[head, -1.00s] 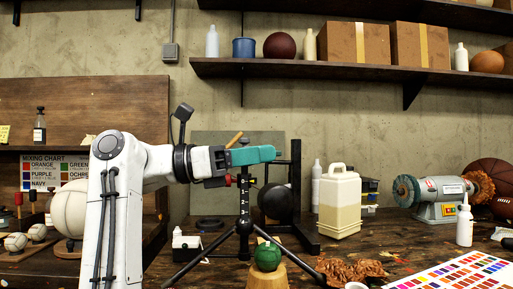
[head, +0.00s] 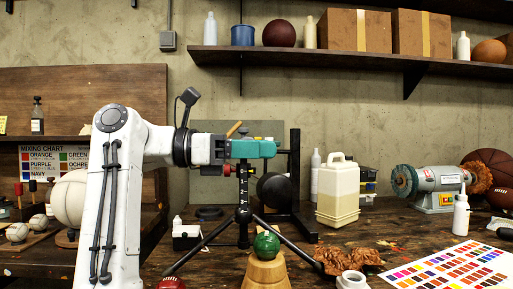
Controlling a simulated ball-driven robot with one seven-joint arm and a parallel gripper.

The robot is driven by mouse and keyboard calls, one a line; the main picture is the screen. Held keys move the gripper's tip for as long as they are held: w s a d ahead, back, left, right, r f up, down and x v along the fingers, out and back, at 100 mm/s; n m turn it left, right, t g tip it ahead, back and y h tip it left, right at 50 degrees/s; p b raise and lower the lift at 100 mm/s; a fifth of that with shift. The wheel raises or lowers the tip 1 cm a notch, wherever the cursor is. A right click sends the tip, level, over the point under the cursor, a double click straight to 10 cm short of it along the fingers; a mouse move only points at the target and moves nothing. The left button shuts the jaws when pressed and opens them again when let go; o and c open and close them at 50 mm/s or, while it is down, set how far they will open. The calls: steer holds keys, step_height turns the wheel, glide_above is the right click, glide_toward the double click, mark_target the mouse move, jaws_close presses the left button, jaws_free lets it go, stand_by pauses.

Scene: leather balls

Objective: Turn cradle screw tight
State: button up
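My gripper (head: 270,149) has teal fingers that point right. It is level at the top of a dark numbered post on a tripod stand (head: 243,213). The fingers are seen edge-on and hide the post's top, so I cannot tell whether they are open or touch it. A small red knob (head: 227,171) shows just below the gripper's base, left of the post. I cannot tell which part is the cradle screw. A green ball (head: 266,245) sits on a wooden stand (head: 265,272) in front of the tripod.
A dark upright frame with a black round pad (head: 274,190) stands behind the tripod. A pale jug (head: 338,190), a bench grinder (head: 437,188) and a colour chart (head: 455,268) are to the right. A white open jar (head: 352,281) and brown crumpled material (head: 348,259) lie at the front.

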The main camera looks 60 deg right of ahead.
steer(key=shift+o, duration=0.5)
steer(key=shift+r, duration=0.1)
steer(key=shift+w+a, duration=0.1)
steer(key=shift+w+a, duration=0.15)
steer(key=shift+w, duration=0.05)
steer(key=p+v, duration=0.2)
steer(key=v, duration=0.8)
